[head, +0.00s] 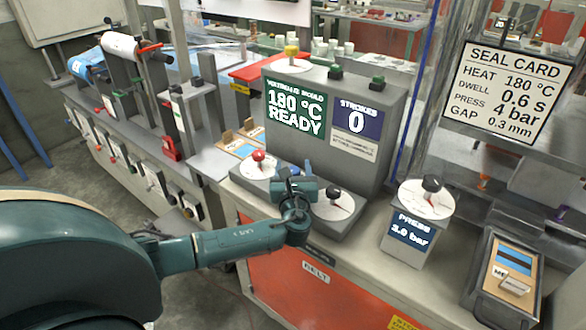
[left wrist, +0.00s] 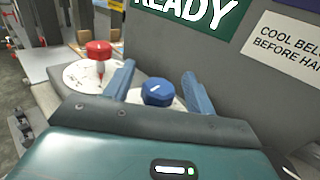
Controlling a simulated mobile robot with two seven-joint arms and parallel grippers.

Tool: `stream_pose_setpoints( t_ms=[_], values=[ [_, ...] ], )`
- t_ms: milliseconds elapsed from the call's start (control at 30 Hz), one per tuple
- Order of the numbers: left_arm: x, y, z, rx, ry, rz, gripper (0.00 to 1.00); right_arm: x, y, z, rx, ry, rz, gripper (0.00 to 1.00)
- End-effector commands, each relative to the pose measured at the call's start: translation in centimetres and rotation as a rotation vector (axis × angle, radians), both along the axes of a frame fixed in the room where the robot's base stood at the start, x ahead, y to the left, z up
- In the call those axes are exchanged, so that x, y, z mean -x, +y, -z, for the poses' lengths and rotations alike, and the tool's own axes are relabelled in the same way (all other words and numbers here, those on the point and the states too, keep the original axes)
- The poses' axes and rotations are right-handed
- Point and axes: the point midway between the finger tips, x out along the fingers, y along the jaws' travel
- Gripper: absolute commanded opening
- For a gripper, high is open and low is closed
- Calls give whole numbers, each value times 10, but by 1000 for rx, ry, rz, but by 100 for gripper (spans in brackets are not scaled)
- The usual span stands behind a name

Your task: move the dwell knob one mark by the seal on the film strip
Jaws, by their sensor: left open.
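My left gripper (head: 292,166) is open above the dial panel in front of the grey machine. In the left wrist view, a blue knob (left wrist: 157,92) with a white mark sits between its two blue fingers, apart from both. A red knob (head: 258,156) on a white dial is just left of the gripper; it also shows in the left wrist view (left wrist: 98,50). A black knob (head: 333,191) on another white dial is to the right. No readable label tells which is the dwell knob. A board with a blue strip (head: 514,262) lies in a tray at the lower right.
The machine screen (head: 296,112) reads 180 °C READY, beside a strokes display (head: 356,120) at 0. A press post (head: 410,228) with a black knob reads 3.0 bar. The seal card (head: 507,92) lists dwell 0.6 s, press 4 bar. The machine face rises close behind the gripper.

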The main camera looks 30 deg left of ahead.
Motion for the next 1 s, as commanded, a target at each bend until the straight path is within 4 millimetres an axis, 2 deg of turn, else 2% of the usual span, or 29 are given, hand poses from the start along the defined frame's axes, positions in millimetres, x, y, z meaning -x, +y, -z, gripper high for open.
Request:
stream_pose_setpoints(
  t_ms=[167, 267, 700, 833, 1000],
  values=[
    [4, -3, 1, 1, 2, 2, 55, 0, -1, 0, 3, -1, -4, 36],
    [15, -11, 2, 3, 3, 3, 55, 0, -2, 1, 6, -2, -6, 36],
    [91, -61, 2, 4, 2, 2, 55, -2, 0, 0, 3, -16, -12, 36],
    [103, -70, 1, 1, 2, 1, 55, -3, 2, -1, 0, -19, -14, 36],
    [109, -74, 0, 0, 0, 0, 55, -2, 2, 0, -1, -19, -16, 36]
  ],
)
